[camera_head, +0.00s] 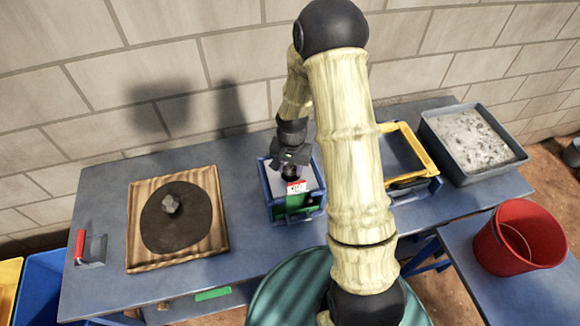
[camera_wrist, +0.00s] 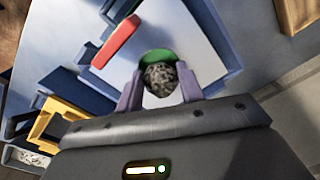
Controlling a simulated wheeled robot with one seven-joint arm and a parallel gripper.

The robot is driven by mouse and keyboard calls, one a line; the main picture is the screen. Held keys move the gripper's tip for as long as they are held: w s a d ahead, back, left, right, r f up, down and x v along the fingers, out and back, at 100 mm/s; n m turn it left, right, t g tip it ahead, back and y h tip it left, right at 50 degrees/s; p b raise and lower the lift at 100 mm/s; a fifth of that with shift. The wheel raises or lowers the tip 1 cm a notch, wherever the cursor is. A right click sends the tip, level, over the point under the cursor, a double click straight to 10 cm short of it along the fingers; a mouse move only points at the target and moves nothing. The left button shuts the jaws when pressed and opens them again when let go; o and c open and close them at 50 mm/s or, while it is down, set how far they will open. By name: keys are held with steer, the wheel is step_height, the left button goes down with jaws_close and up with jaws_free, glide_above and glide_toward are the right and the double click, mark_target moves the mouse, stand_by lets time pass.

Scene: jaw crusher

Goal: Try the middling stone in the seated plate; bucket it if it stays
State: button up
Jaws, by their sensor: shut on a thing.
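My gripper (camera_wrist: 160,90) is shut on a grey speckled stone (camera_wrist: 160,78), held between its two pale purple fingers. In the head view my gripper (camera_head: 289,172) is low over a blue box (camera_head: 271,204) with a green front and a red-and-white label. In the wrist view the stone is over a pale surface (camera_wrist: 187,38) inside the blue frame, and a green patch (camera_wrist: 157,56) shows just behind it. I cannot tell whether the stone touches anything below. Another grey stone (camera_head: 170,204) lies on a dark round mat in a wooden tray (camera_head: 218,236). A red bucket (camera_head: 519,238) stands at the right.
A blue tray with a yellow frame (camera_head: 428,160) stands right of the box, partly behind my arm. Beyond it is a grey bin (camera_head: 462,181) of pale gravel. Bare table separates the wooden tray and box.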

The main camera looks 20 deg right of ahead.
steer(key=o, duration=1.1)
steer(key=shift+r, duration=0.1)
steer(key=r+b, duration=0.1)
steer(key=r, duration=0.7)
steer(key=r+b, duration=0.1)
steer(key=r, duration=0.8)
steer(key=shift+s+d+r, duration=0.1)
steer(key=shift+d, duration=0.1)
